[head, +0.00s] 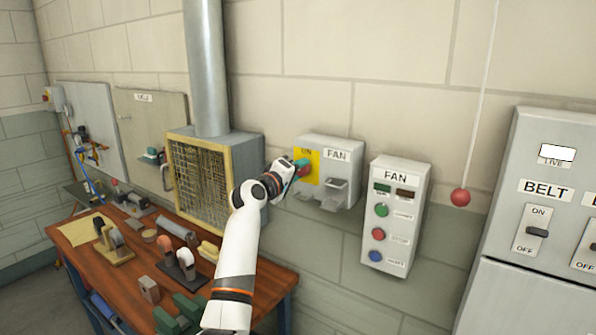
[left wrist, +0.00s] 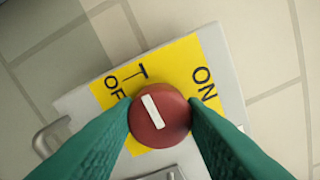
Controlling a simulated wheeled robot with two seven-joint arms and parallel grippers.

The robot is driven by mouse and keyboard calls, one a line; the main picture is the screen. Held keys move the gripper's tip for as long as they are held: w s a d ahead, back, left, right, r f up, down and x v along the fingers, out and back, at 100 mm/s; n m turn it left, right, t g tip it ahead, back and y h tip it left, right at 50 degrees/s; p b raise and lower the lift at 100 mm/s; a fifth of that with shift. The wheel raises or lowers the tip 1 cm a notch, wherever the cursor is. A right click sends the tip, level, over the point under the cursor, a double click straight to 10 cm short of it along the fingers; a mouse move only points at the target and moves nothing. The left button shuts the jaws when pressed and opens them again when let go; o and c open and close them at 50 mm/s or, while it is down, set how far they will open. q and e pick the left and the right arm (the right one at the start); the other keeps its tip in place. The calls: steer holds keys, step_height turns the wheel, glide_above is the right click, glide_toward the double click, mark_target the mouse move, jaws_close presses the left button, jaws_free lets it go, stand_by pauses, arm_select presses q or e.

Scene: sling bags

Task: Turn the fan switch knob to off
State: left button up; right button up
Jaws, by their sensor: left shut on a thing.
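The fan switch box (head: 347,178) is a light grey box on the wall labelled FAN, with a yellow plate (head: 313,158). In the left wrist view the round red knob (left wrist: 172,112) sits on this yellow plate (left wrist: 178,65), between an ON label on the right and a partly covered OFF label on the left. The knob's white bar slants from upper left to lower right. My left gripper (head: 299,168) is at the plate; in the left wrist view its green fingers (left wrist: 160,112) are shut on the knob from both sides. My right gripper is not in view.
Right of the switch box is a FAN button panel (head: 395,215), then a red ball (head: 460,197) on a cord and a BELT cabinet (head: 550,200). A wooden workbench (head: 130,270) with tools and a mesh-fronted hood (head: 205,185) stand to the left.

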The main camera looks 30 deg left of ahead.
arm_select(q)
steer(key=o, duration=1)
steer(key=s+b, duration=0.4)
steer(key=s, duration=0.8)
steer(key=shift+a, duration=0.25)
